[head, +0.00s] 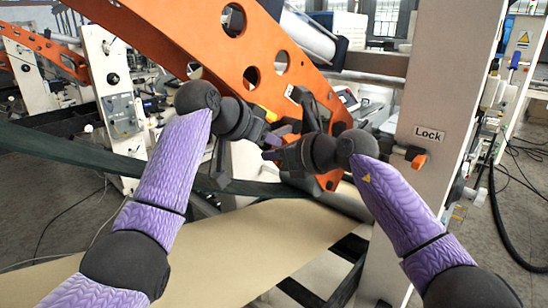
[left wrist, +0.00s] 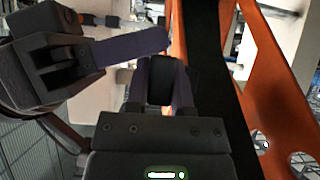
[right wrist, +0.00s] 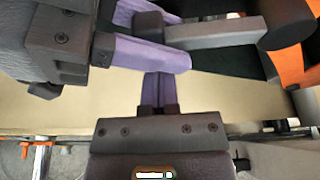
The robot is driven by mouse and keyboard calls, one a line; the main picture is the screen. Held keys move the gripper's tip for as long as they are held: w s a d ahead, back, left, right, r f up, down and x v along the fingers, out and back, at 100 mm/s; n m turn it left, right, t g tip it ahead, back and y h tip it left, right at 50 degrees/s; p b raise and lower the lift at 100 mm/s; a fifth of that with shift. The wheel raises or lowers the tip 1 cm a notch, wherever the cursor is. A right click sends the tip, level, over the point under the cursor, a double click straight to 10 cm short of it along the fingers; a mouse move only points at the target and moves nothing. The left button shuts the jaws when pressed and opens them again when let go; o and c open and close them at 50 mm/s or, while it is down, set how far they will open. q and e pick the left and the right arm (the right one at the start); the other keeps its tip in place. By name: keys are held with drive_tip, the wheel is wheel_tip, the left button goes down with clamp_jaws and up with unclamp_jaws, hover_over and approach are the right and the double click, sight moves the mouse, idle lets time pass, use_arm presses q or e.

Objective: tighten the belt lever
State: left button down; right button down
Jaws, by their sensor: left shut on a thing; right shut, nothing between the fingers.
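The belt lever (right wrist: 215,33) shows in the right wrist view as a grey bar running from a dark round pivot to a dark handle end. My left gripper (head: 277,127) is shut on that handle end. In the left wrist view the dark handle (left wrist: 160,80) sits between its purple fingers. My right gripper (head: 271,146) is shut and empty, close beside the left one. In the right wrist view its closed fingers (right wrist: 160,88) point toward the left gripper's fingers, just below the handle. In the head view the grippers largely hide the lever.
An orange slotted frame arm (head: 190,45) rises behind the grippers. A tan paper sheet (head: 250,245) and a dark green belt (head: 70,155) lie below. A white panel (head: 440,90) labelled Lock, with an orange-tipped knob (head: 418,160), stands at right.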

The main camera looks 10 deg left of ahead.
use_arm(q)
drive_tip(key=shift+f, duration=0.1)
use_arm(e)
drive_tip(key=shift+r, duration=0.45)
use_arm(q)
drive_tip(key=shift+c, duration=2.4)
unclamp_jaws()
drive_tip(key=shift+f, duration=0.1)
use_arm(e)
drive_tip(key=shift+a+r, duration=0.1)
drive_tip(key=shift+r, duration=0.05)
use_arm(q)
drive_tip(key=shift+f, duration=0.1)
